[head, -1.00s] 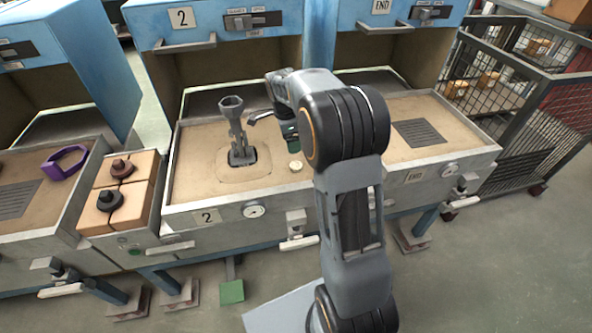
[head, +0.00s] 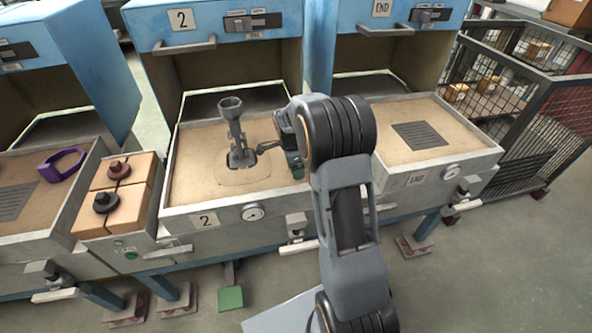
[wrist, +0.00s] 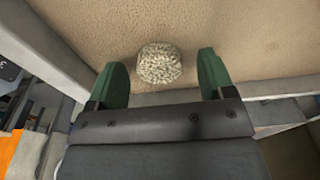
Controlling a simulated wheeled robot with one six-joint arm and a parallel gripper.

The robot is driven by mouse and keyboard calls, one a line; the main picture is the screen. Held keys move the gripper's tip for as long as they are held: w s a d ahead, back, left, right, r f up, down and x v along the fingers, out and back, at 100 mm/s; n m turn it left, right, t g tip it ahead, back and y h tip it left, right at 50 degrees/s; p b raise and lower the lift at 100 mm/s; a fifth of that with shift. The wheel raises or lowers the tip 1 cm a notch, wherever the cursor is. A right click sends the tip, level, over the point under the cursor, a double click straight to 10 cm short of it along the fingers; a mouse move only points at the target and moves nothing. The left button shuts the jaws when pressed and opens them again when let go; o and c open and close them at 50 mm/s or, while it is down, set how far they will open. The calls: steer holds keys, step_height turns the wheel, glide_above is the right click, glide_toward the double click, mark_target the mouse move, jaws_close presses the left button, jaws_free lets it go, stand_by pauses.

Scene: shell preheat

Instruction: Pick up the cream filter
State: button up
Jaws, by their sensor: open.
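The cream filter (wrist: 159,64) is a small round, rough-textured disc lying on the sand-coloured surface of station 2, seen in the wrist view. In the head view it is hidden behind my arm and gripper. My gripper (wrist: 162,80) has two green fingers, open and empty. The filter shows between the fingertips, apart from both of them. In the head view my gripper (head: 297,168) hangs over the front right part of the station 2 bed, and its fingers are mostly hidden.
A grey funnel-topped shell (head: 235,130) stands on the station 2 bed, left of my gripper. The metal rim of the bed (wrist: 180,95) runs close to the fingers. A purple ring (head: 62,165) and orange blocks with knobs (head: 118,195) are to the left.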

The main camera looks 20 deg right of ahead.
steer(key=c, duration=1)
